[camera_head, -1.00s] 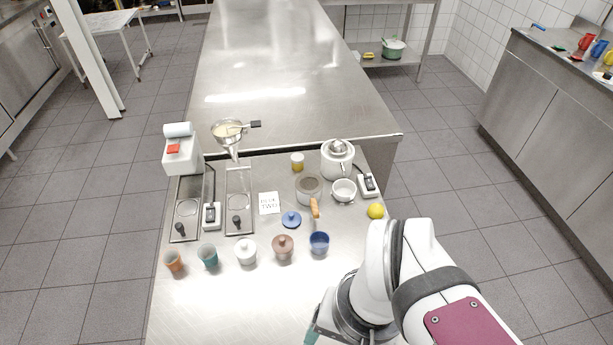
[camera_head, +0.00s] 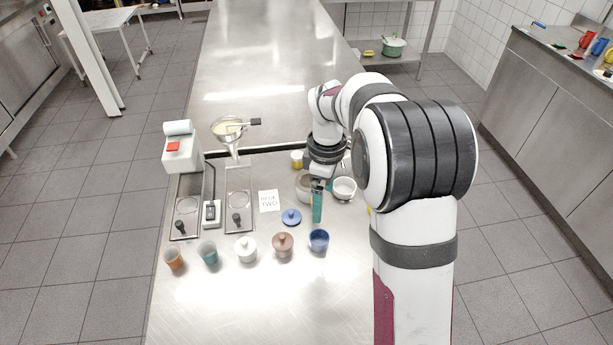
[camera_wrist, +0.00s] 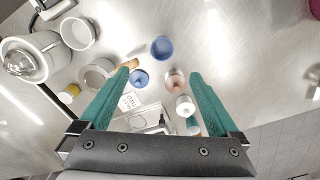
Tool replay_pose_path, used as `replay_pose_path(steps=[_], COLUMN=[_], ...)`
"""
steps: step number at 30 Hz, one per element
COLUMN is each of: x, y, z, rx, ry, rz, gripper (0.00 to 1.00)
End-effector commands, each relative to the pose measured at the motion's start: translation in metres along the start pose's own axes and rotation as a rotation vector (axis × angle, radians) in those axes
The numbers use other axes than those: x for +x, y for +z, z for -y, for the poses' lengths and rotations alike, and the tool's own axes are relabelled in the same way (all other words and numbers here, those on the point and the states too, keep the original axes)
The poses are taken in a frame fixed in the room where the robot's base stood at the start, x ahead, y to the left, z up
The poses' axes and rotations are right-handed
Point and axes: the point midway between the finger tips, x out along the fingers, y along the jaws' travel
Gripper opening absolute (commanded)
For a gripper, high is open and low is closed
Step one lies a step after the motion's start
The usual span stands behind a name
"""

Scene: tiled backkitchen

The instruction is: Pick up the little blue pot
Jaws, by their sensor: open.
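The little blue pot (camera_head: 318,240) stands upright and uncovered on the steel table, at the right end of the front row of pots. It also shows in the wrist view (camera_wrist: 162,47), ahead of and between the fingers. A blue lid (camera_head: 291,217) lies on the table just behind and left of it; the lid also shows in the wrist view (camera_wrist: 139,79). My gripper (camera_head: 317,205) is above the table, behind the blue pot in the head view. In the wrist view its teal fingers (camera_wrist: 160,82) are spread wide, with nothing held between them.
A brown lidded pot (camera_head: 283,245) stands close left of the blue pot, then a white lidded pot (camera_head: 246,249), a teal cup (camera_head: 208,253) and an orange cup (camera_head: 174,258). A white bowl (camera_head: 344,188) stands behind right. The table front is clear.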

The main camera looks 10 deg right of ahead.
Motion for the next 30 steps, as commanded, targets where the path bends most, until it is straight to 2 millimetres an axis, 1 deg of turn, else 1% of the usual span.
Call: replay_pose_path(steps=[2, 6, 9, 12, 14, 18, 21, 24, 29, 30], x=[0.017, 0.058, 0.083, 0.098, 0.104, 0.133, 0.149, 0.155, 0.154, 0.154], y=[0.000, 0.000, 0.000, 0.000, 0.000, -0.002, -0.002, -0.002, -0.002, -0.002], z=[0.000, 0.001, 0.001, 0.001, 0.001, 0.005, 0.005, 0.005, 0.005, 0.005], rx=[-0.011, -0.009, -0.008, -0.007, -0.006, -0.006, -0.006, -0.005, -0.005, -0.005], ry=[-0.005, -0.006, -0.006, -0.003, -0.003, -0.005, -0.003, -0.002, -0.001, -0.001], rz=[0.004, 0.003, 0.003, 0.001, 0.001, 0.002, 0.002, 0.001, 0.000, 0.001], gripper=[0.97, 0.97, 0.97, 0.97, 0.97, 0.97, 0.97, 0.97, 0.97, 0.92])
